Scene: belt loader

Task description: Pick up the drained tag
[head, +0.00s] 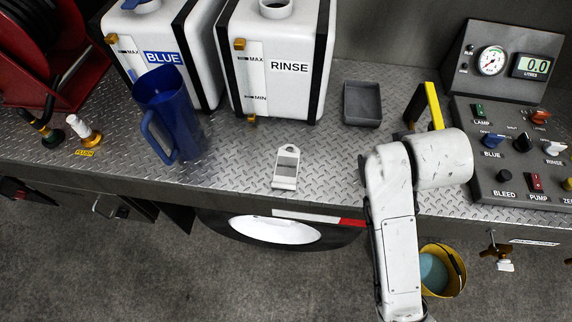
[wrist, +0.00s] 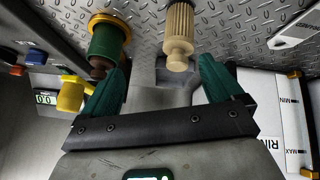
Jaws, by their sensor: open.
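A white piece with a hole, apparently the tag (wrist: 294,30), shows at the upper right edge of the wrist view. My gripper (wrist: 162,68) has green fingers spread apart with nothing held between them. It is well to one side of the tag, not touching it. In the head view my arm hides the gripper.
The blue jug (head: 172,115), the RINSE tank (head: 275,60) and a grey tray (head: 362,103) stand around the tag. A control panel (head: 520,150) is at right. A green-and-amber fitting (wrist: 110,42) and a tan fitting (wrist: 179,35) appear near my fingers. Deck left and right of the tag is clear.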

